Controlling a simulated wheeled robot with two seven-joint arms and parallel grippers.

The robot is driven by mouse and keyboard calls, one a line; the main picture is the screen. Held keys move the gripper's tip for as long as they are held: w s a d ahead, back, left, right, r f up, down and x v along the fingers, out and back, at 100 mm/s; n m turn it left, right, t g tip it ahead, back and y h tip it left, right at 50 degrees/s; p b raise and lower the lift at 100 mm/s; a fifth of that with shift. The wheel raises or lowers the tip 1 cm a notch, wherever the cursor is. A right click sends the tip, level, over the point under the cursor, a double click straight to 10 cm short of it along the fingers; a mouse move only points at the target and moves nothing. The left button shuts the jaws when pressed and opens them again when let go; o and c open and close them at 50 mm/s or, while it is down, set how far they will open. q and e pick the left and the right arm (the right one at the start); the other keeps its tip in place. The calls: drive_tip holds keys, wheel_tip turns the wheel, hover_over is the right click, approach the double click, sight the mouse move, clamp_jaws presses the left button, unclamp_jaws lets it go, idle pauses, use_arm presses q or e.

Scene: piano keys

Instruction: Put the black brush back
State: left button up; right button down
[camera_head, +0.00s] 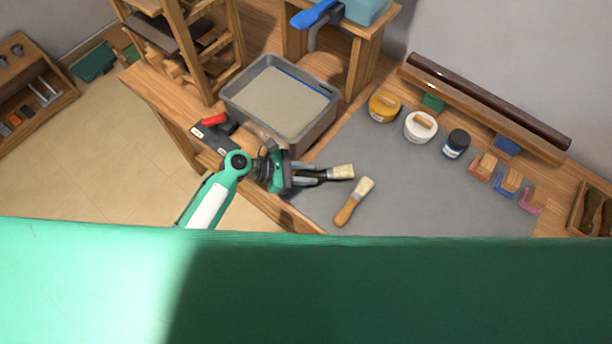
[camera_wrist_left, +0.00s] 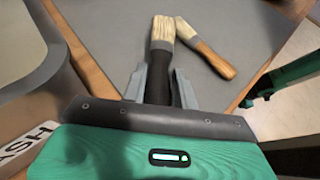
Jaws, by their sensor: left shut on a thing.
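The black brush (camera_head: 341,172), with a black handle and pale bristles, lies along the jaws of my left gripper (camera_head: 305,174). In the left wrist view the brush (camera_wrist_left: 163,43) points away from me, and the left gripper (camera_wrist_left: 160,88) is shut on its black handle. The brush is over the grey mat (camera_head: 405,200) near its left edge; I cannot tell whether it touches the mat. A second brush with a wooden handle (camera_head: 347,212) lies on the mat just to its right and also shows in the left wrist view (camera_wrist_left: 214,60).
A grey tray (camera_head: 233,104) of pale material stands behind the left gripper. Yellow (camera_head: 383,107), white (camera_head: 420,126) and dark blue (camera_head: 456,143) jars stand at the mat's back. The mat's middle is clear.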

use_arm(q)
wheel_tip(320, 180, down, 2)
drive_tip(key=shift+f, duration=0.35)
use_arm(e)
drive_tip(key=shift+d, duration=0.45)
use_arm(q)
drive_tip(key=o, duration=1)
drive_tip(key=shift+c, duration=0.2)
drive_tip(key=shift+a, duration=0.1)
drive_tip(key=b+v, duration=0.2)
drive_tip(key=v, duration=0.8)
drive_tip(key=shift+s+a, duration=0.1)
drive_tip(key=shift+a, duration=0.1)
drive_tip(key=shift+s+a+r, duration=0.1)
drive_tip(key=shift+a+r, duration=0.35)
drive_tip(key=shift+a, duration=0.15)
use_arm(e)
drive_tip(key=shift+a+f, duration=0.2)
drive_tip(key=shift+f, duration=0.85)
